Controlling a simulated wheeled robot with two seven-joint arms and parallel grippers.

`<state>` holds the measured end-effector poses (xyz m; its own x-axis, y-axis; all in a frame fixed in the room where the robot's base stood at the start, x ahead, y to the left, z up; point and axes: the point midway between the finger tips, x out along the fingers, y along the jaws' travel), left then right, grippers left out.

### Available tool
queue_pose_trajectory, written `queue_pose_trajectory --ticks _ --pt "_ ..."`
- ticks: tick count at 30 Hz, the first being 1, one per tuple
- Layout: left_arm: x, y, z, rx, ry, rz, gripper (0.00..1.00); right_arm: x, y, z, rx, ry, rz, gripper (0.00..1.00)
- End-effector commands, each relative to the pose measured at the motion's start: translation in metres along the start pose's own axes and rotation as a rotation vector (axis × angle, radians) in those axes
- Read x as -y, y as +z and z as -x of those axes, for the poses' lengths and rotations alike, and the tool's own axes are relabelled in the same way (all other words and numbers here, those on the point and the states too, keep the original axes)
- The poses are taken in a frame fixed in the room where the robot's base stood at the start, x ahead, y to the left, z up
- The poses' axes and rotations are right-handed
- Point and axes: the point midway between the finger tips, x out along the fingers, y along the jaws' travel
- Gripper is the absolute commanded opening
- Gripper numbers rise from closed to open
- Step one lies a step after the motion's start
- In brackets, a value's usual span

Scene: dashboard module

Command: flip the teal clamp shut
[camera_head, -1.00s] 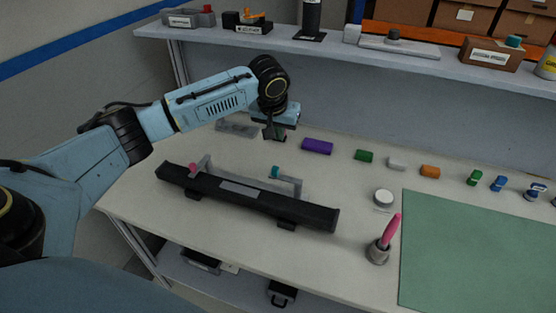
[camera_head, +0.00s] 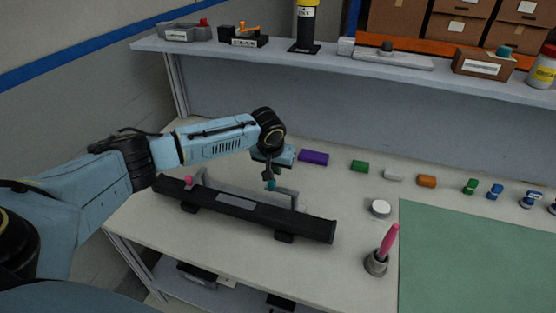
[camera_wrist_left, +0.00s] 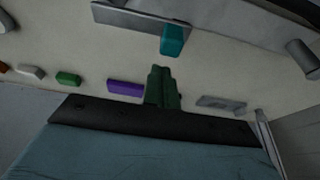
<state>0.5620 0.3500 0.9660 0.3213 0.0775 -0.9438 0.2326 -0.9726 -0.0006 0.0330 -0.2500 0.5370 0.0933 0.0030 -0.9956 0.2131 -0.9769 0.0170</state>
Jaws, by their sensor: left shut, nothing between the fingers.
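The black dashboard bar (camera_head: 190,193) lies on the bench, with a pink-tipped clamp (camera_head: 188,181) at its left and the teal clamp (camera_head: 270,185) behind its middle. The teal tip (camera_wrist_left: 172,40) also shows in the left wrist view, just beyond the fingertips beside a grey plate (camera_wrist_left: 135,20). My left gripper (camera_head: 270,175) is shut and empty, right at the teal tip in the head view; contact cannot be told. It also shows in the wrist view (camera_wrist_left: 161,72). The clamp's hinge is not clear. My right gripper is not in view.
A purple block (camera_head: 313,158) and a green block (camera_head: 360,166) lie behind the bar. A white round jar (camera_head: 380,208) and a cup with a pink tool (camera_head: 376,262) stand to the right, before a green mat (camera_head: 470,255). A shelf (camera_head: 300,58) runs above the bench.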

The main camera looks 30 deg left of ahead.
Motion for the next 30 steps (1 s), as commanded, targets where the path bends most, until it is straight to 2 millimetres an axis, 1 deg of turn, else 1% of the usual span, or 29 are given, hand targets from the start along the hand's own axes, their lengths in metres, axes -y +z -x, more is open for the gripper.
queue_pose_trajectory --ticks 3,9,22,30 --pt "0.001 0.009 0.005 -0.001 -0.001 -0.001 0.00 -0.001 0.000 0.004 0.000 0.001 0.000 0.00" --pt "0.000 0.017 0.006 0.000 0.000 -0.001 0.00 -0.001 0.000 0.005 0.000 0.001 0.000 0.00" --pt "-0.002 0.018 0.007 0.001 -0.001 0.006 0.00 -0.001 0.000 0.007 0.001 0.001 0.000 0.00" --pt "-0.014 0.017 0.008 0.004 -0.018 0.057 0.00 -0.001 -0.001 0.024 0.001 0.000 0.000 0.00"
